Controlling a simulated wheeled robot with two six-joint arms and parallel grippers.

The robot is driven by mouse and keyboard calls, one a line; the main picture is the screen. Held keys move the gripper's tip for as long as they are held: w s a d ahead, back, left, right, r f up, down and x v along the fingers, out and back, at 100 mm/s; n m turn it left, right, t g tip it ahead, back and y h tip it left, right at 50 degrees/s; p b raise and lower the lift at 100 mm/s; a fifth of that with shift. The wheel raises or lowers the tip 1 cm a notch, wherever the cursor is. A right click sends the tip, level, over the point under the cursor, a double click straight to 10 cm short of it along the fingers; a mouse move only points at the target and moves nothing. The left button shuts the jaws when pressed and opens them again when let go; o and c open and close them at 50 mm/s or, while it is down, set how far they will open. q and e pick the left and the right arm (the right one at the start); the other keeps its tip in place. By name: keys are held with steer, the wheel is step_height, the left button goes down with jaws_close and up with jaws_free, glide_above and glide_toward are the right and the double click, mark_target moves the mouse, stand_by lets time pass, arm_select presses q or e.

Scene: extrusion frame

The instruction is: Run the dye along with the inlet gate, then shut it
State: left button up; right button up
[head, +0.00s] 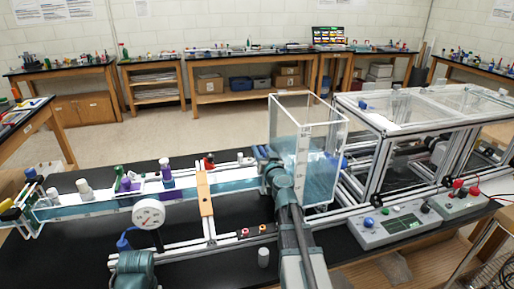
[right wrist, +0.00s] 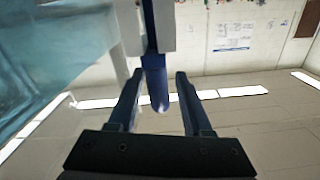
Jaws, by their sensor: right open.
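The clear flume (head: 100,207) holds blue water and runs along the bench to a tall clear tank (head: 325,165) with a scale. My right gripper (head: 261,153) is at the tank end of the flume, partly hidden by its own wrist. In the right wrist view its two fingers (right wrist: 158,88) are apart, with a blue upright piece (right wrist: 157,92) between them. That piece hangs under a pale block; whether it belongs to the inlet gate or touches a finger I cannot tell. Purple-marked fittings (head: 167,177), possibly the dye parts, stand on the flume.
A round dial gauge (head: 148,213) and an orange-brown crosspiece (head: 205,193) stand along the flume. A grey control box (head: 396,226) sits at the right, beside an aluminium extrusion frame (head: 376,185). A small white cylinder (head: 263,257) stands near the front. Some black bench top in front is clear.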

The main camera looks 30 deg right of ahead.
steer(key=shift+x, duration=0.75)
steer(key=shift+c, duration=0.2)
jaws_close()
stand_by(0.7)
